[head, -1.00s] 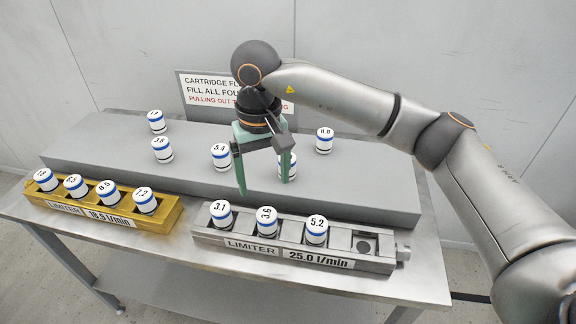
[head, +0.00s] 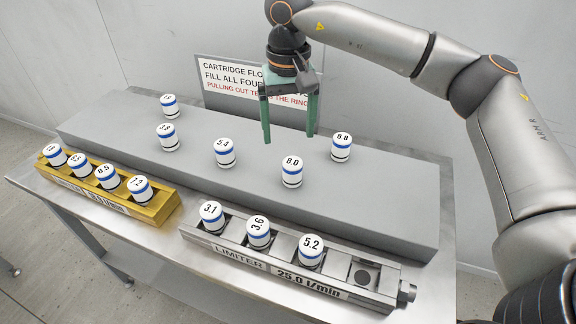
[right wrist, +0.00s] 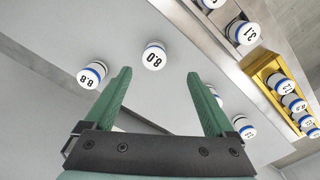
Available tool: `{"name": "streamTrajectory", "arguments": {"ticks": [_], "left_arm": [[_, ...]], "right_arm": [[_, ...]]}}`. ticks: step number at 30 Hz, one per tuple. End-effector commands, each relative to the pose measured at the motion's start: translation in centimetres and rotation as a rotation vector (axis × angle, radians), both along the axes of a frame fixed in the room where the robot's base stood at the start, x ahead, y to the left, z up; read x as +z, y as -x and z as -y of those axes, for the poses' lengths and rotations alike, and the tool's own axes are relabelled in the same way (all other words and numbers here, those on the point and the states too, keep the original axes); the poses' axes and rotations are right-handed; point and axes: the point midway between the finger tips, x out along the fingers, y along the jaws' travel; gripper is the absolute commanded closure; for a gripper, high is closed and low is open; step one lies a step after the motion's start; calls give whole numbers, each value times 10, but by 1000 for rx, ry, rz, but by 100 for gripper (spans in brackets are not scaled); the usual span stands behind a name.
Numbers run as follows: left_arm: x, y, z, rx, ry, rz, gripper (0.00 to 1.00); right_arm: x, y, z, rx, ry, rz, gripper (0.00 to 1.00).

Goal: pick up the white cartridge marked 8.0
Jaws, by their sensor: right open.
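The white cartridge marked 8.0 (head: 292,171) stands upright on the grey raised block, with a blue band round it. My right gripper (head: 289,139) is open and empty, its green fingers pointing down, above and behind the cartridge in the head view. In the right wrist view the 8.0 cartridge (right wrist: 154,56) shows beyond the fingertips, between the lines of the two open fingers (right wrist: 160,92). No finger touches it. My left gripper is not in view.
A cartridge marked 8.8 (head: 341,147) stands to the right and one marked 5.4 (head: 224,152) to the left. The grey limiter rack (head: 330,290) in front holds three cartridges and has an empty socket at right. A gold rack (head: 150,212) holds several cartridges.

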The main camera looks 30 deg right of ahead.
Motion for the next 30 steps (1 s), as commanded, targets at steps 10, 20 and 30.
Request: {"name": "streamTrajectory", "arguments": {"ticks": [10, 20, 30], "left_arm": [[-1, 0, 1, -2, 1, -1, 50], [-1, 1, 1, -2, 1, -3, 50], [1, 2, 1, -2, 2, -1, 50]], "right_arm": [[-29, 0, 6, -15, -3, -2, 11], [-71, -1, 6, -15, -4, 2, 11], [-114, 1, 12, -15, -2, -1, 11]]}}
